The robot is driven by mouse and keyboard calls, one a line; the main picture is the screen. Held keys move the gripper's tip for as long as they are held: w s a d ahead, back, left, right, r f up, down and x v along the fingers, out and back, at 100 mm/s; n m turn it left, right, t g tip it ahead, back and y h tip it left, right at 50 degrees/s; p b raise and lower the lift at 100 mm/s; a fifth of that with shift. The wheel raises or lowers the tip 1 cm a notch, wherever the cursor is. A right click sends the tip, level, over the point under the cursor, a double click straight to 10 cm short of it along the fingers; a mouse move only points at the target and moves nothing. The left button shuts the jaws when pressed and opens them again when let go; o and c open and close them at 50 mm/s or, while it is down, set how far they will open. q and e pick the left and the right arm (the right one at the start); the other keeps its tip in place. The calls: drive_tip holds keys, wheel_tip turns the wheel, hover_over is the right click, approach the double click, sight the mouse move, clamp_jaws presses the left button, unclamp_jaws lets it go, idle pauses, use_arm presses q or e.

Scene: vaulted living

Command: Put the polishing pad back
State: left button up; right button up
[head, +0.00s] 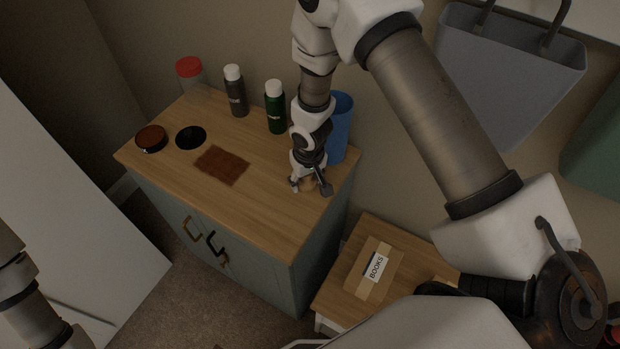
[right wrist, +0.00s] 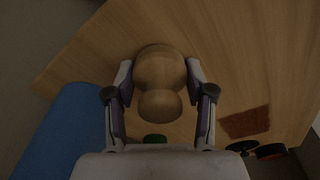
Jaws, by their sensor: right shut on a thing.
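A rounded wooden piece with a knob, which I take to be the polishing pad (right wrist: 160,75), sits between the fingers of my right gripper (right wrist: 160,90). The gripper is shut on it, one finger on each side. In the head view my right gripper (head: 310,187) is at the right front part of the cabinet top (head: 270,215), with the pad (head: 308,184) mostly hidden. I cannot tell whether the pad touches the wood. A flat black disc (head: 191,138) and a dark red-brown cloth (head: 222,165) lie to the left. My left gripper is out of view.
A brown round tin (head: 151,138), a red-lidded jar (head: 190,70), a grey bottle (head: 235,92) and a green bottle (head: 275,107) stand around the back and left. A blue cup (head: 340,125) is right behind my gripper. The front middle of the top is clear.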

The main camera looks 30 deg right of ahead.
sight(309, 176)
drive_tip(key=shift+w+d, duration=0.1)
drive_tip(key=shift+w, duration=0.05)
drive_tip(key=shift+f, duration=0.3)
drive_tip(key=o, duration=1.2)
drive_tip(key=shift+r, duration=0.1)
drive_tip(key=shift+r, duration=0.1)
drive_tip(key=r+p, duration=0.3)
drive_tip(key=r, duration=0.1)
drive_tip(key=s+r+p, duration=0.1)
drive_tip(key=r+p, duration=0.2)
drive_tip(key=r, duration=0.1)
drive_tip(key=r+p, duration=0.3)
drive_tip(key=r, duration=0.1)
drive_tip(key=shift+s+r, duration=0.15)
drive_tip(key=shift+s, duration=0.2)
drive_tip(key=shift+g, duration=0.7)
drive_tip(key=s+f, duration=0.3)
drive_tip(key=s, duration=0.4)
drive_tip(key=s+f, duration=0.3)
drive_tip(key=s, duration=0.5)
drive_tip(key=s+f, duration=0.4)
drive_tip(key=s, duration=0.4)
drive_tip(key=shift+d, duration=0.25)
